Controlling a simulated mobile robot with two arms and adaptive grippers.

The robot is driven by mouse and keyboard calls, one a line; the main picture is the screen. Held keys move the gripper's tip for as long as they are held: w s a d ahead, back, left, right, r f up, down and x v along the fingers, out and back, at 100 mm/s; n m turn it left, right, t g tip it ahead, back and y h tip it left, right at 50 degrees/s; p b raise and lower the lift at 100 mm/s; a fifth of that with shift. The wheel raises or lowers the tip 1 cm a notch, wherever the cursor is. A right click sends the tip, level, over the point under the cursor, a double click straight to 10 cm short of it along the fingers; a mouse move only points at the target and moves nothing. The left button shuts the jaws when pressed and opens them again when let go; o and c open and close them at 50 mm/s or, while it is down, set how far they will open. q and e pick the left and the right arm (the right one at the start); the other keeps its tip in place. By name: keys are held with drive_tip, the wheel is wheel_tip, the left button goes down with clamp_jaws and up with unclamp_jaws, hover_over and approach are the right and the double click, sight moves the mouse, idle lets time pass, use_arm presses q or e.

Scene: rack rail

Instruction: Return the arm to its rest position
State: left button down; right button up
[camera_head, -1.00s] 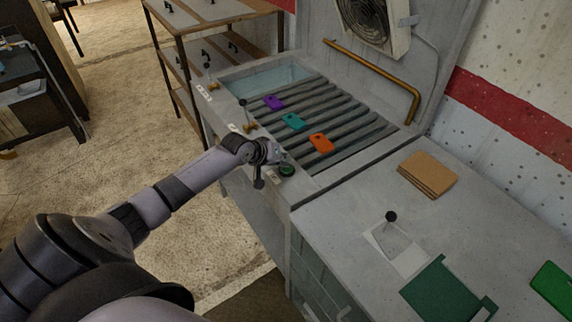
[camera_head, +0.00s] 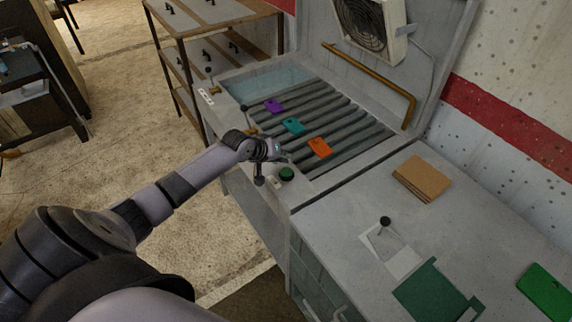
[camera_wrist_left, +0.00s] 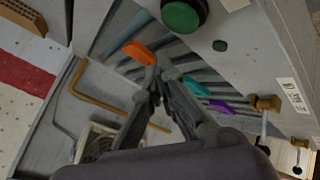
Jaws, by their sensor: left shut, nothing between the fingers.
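My left arm comes in from the left in the head view. Its gripper (camera_head: 279,152) is above the near edge of the roller bed, close to the green button (camera_head: 287,173). In the left wrist view the fingers of my left gripper (camera_wrist_left: 158,76) are together with nothing between them, and the green button (camera_wrist_left: 181,16) shows near the top. My right gripper is not in view.
A purple tag (camera_head: 273,106), a teal tag (camera_head: 293,125) and an orange tag (camera_head: 319,147) lie on the rollers (camera_head: 345,115). A brass bar (camera_head: 385,85) runs behind. Brown boards (camera_head: 422,178) and a dark green plate (camera_head: 436,292) lie on the grey counter. Open floor lies left.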

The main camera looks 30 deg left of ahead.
use_arm(q)
wheel_tip(320, 180, up, 2)
drive_tip(key=shift+r+p, duration=0.1)
drive_tip(key=shift+p, duration=0.6)
